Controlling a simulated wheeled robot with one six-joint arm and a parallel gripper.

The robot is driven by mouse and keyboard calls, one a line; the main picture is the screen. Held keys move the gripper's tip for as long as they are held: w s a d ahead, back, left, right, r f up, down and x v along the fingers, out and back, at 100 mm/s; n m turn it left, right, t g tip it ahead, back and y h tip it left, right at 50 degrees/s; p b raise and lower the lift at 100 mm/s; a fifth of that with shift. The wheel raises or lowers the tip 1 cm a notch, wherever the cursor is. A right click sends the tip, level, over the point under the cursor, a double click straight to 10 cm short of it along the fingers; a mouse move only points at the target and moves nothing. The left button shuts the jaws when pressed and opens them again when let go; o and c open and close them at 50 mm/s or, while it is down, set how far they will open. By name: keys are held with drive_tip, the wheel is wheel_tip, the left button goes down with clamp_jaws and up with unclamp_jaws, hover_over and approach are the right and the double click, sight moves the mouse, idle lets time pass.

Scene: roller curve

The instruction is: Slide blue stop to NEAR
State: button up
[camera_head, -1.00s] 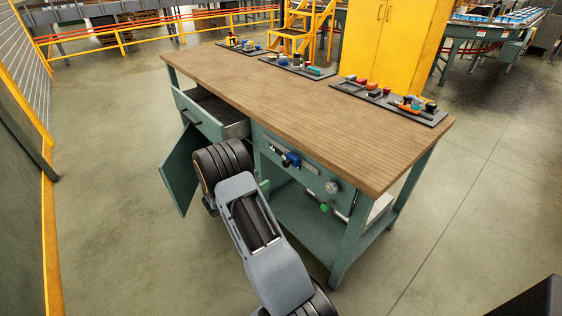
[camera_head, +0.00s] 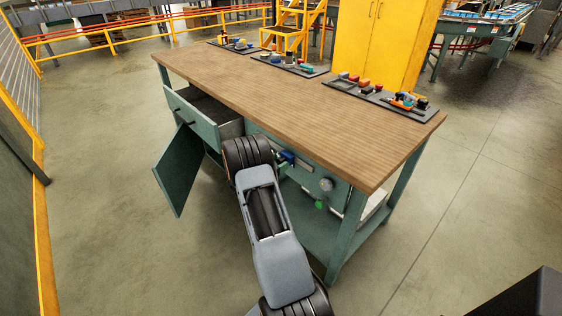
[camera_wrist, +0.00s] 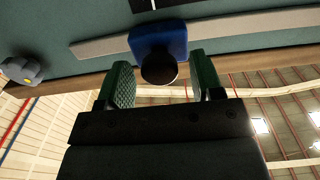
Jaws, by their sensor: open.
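The blue stop (camera_wrist: 150,40) is a blue block with a round dark knob (camera_wrist: 159,69). It sits on a pale metal rail (camera_wrist: 105,45) along the green bench front. In the head view the blue stop (camera_head: 287,157) shows beside my arm, partly hidden. My gripper (camera_wrist: 163,82) is open in the wrist view, with one green-padded finger on each side of the knob. Gaps show on both sides, wider on the right. I cannot tell whether the fingers reach around the knob in depth. My arm hides the gripper in the head view.
A green knob (camera_head: 320,204) and a round dial (camera_head: 326,184) are on the bench front to the right. An open drawer (camera_head: 207,118) and open cabinet door (camera_head: 178,170) are at the left. The wooden bench top (camera_head: 290,100) overhangs the front.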

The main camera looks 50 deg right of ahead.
drive_tip(key=shift+d, duration=0.5)
drive_tip(key=shift+c, duration=0.2)
